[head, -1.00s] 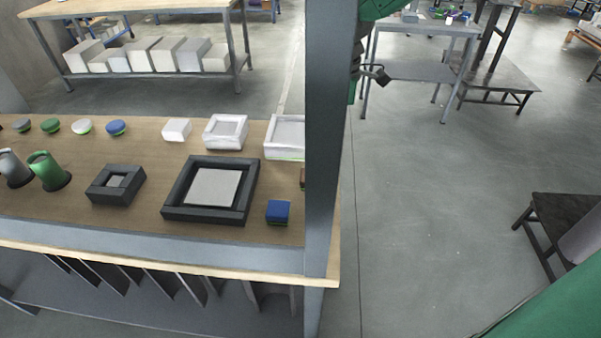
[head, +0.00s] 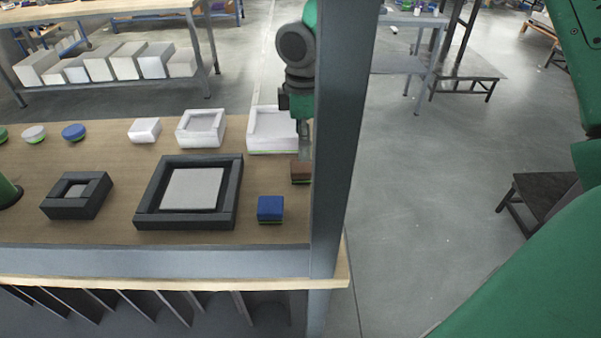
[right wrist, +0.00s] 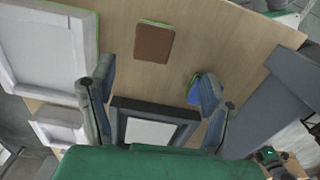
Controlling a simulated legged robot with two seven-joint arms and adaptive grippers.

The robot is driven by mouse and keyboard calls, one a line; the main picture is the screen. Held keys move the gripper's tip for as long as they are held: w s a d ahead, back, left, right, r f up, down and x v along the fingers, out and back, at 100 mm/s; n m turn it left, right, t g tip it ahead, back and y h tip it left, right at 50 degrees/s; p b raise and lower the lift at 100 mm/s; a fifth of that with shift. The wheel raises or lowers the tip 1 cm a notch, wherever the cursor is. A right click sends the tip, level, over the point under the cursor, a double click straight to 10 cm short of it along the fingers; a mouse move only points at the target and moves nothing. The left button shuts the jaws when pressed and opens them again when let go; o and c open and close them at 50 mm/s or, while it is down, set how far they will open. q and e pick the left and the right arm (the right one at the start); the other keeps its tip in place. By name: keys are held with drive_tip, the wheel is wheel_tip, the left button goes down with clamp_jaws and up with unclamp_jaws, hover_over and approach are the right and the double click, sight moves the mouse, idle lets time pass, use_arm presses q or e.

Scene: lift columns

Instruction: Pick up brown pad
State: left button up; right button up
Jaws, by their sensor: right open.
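The brown pad (head: 301,170) lies on the wooden table just left of the grey upright post, with part of it hidden behind the post. My right gripper (head: 305,150) hangs beside the post, apparently close above or behind the pad. In the right wrist view the brown pad (right wrist: 153,43) lies flat on the table, beyond the fingertips. The fingers of my right gripper (right wrist: 158,72) are spread wide with nothing between them. My left gripper is not in view.
The grey post (head: 345,140) stands at the table's right end and hides part of my right arm. A blue pad (head: 270,208) lies in front of the brown pad. A white tray (head: 272,148) is behind it, and a black frame (head: 150,222) is to the left.

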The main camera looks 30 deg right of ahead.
sight(301, 166)
drive_tip(key=f, duration=0.4)
drive_tip(key=shift+w+a+f, duration=0.2)
drive_tip(key=shift+w+f, duration=0.1)
drive_tip(key=shift+f, duration=0.05)
drive_tip(key=shift+d+f, duration=0.2)
drive_tip(key=shift+f, duration=0.25)
drive_tip(key=f, duration=0.4)
drive_tip(key=shift+w+d+f, duration=0.2)
drive_tip(key=shift+w+f, duration=0.05)
drive_tip(key=shift+f, duration=0.15)
drive_tip(key=shift+r, duration=0.1)
drive_tip(key=c, duration=1.2)
